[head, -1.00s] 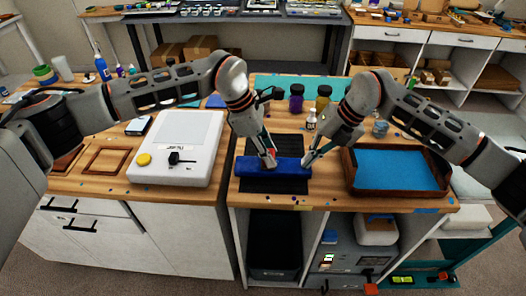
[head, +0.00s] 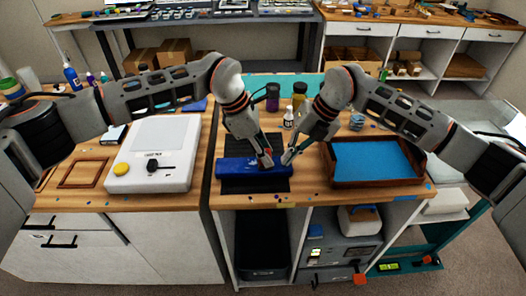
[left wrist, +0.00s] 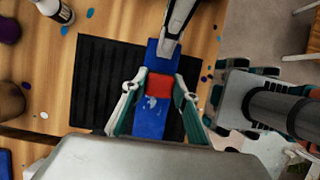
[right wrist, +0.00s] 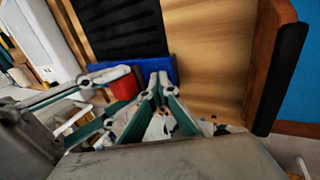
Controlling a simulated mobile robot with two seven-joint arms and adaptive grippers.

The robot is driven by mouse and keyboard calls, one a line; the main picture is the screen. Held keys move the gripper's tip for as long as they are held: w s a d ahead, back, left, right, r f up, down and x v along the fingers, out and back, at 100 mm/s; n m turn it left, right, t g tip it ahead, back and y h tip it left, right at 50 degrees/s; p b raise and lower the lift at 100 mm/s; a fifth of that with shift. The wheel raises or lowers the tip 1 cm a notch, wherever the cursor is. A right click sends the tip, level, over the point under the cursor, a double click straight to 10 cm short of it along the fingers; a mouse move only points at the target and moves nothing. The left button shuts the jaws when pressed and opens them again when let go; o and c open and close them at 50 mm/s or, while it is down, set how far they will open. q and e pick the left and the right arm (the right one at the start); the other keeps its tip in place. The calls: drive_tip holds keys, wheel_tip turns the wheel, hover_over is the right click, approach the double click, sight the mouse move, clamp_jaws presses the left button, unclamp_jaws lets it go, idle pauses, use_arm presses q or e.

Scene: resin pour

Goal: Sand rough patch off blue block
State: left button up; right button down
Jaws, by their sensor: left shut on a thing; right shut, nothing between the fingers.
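The blue block (head: 238,168) lies flat on a black ribbed mat (head: 240,187) near the bench's front edge. My left gripper (head: 266,158) is shut on a small red block (left wrist: 158,85), held on or just over the blue block's top; contact is unclear. A pale, rough-looking patch (left wrist: 150,103) shows on the blue block beside the red block in the left wrist view. My right gripper (head: 287,158) is shut and empty at the blue block's right end (right wrist: 153,66). It appears to touch that end. The red block also shows in the right wrist view (right wrist: 123,84).
A wooden tray with a blue lining (head: 333,178) stands right of the mat. A white machine with a yellow button (head: 155,155) stands left. Dark bottles (head: 273,98) and a small white bottle (head: 289,117) stand behind. Small chips dot the bench.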

use_arm(q)
drive_tip(key=shift+a+f, duration=0.2)
drive_tip(key=shift+a, duration=0.85)
drive_tip(key=shift+a+f, duration=0.2)
drive_tip(key=shift+a, duration=0.8)
use_arm(e)
drive_tip(key=shift+d, duration=0.1)
use_arm(q)
drive_tip(key=shift+a, duration=1.45)
drive_tip(key=shift+r, duration=0.15)
drive_tip(key=shift+d, duration=0.1)
drive_tip(key=shift+s+d, duration=0.1)
drive_tip(key=shift+d, duration=0.25)
use_arm(e)
drive_tip(key=shift+a, duration=0.2)
use_arm(q)
drive_tip(key=shift+d+r, duration=0.2)
drive_tip(key=shift+d, duration=1.35)
drive_tip(key=shift+d+r, duration=0.2)
drive_tip(key=shift+d, duration=1.3)
use_arm(e)
drive_tip(key=shift+d, duration=0.15)
use_arm(q)
drive_tip(key=shift+r, duration=0.15)
drive_tip(key=shift+r, duration=2.9)
